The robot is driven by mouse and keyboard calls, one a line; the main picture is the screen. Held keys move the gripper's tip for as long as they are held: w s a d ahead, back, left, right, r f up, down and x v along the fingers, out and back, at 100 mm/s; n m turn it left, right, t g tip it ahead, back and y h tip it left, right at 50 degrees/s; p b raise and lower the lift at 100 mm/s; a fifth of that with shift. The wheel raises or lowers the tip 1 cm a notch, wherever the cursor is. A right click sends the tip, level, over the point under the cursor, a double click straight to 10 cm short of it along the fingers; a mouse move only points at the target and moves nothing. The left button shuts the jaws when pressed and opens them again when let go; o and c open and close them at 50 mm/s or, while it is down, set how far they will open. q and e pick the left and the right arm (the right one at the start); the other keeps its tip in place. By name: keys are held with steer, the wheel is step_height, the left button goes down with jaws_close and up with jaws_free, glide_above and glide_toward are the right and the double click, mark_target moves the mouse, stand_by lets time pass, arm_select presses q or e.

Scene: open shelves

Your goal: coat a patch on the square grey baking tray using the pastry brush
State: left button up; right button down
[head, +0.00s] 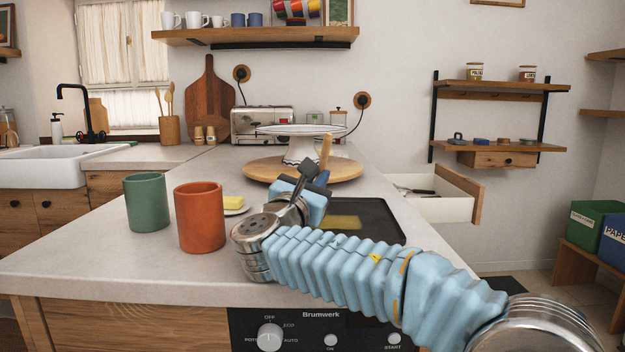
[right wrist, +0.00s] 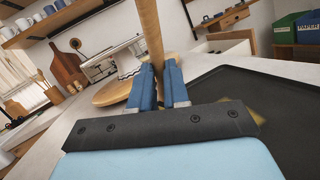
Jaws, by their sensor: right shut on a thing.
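The square baking tray (head: 380,222) is dark and lies flat on the counter, right of centre. A yellowish patch (head: 345,221) shows on its surface. My right gripper (head: 318,185) is over the tray's left part, shut on the pastry brush (head: 325,150). The brush's wooden handle (right wrist: 151,40) rises between the blue fingers in the right wrist view. Its bristles are hidden behind the gripper, so I cannot tell whether they touch the tray. The tray (right wrist: 275,95) also fills the right side of the right wrist view. My left gripper is not in view.
A green cup (head: 147,203) and an orange cup (head: 200,218) stand left of my right arm. Behind them a small plate (head: 236,210) holds a yellow block (head: 233,201). A cake stand (head: 300,148) stands on a round wooden board (head: 262,170) behind the tray. An open drawer (head: 437,205) is at right.

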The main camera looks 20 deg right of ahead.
steer(key=shift+s+d+b, duration=0.15)
steer(key=shift+s+d, duration=0.1)
steer(key=shift+d, duration=0.5)
steer(key=shift+s+d+b, duration=0.15)
steer(key=shift+s+d, duration=0.1)
steer(key=shift+d, duration=0.45)
steer(key=shift+s+d+f+b, duration=0.1)
steer(key=shift+s+d+b, duration=0.3)
steer(key=shift+d, duration=0.7)
steer(key=shift+s+d+r+b, duration=0.1)
steer(key=shift+s+d+b, duration=0.25)
steer(key=shift+d, duration=0.75)
steer(key=shift+s+d+f+b, duration=0.1)
steer(key=shift+s+d+b, duration=0.25)
steer(key=shift+d, duration=0.75)
step_height(320, 180, up, 6)
steer(key=p, duration=0.5)
step_height(320, 180, up, 3)
steer(key=p, duration=0.2)
steer(key=shift+p, duration=0.35)
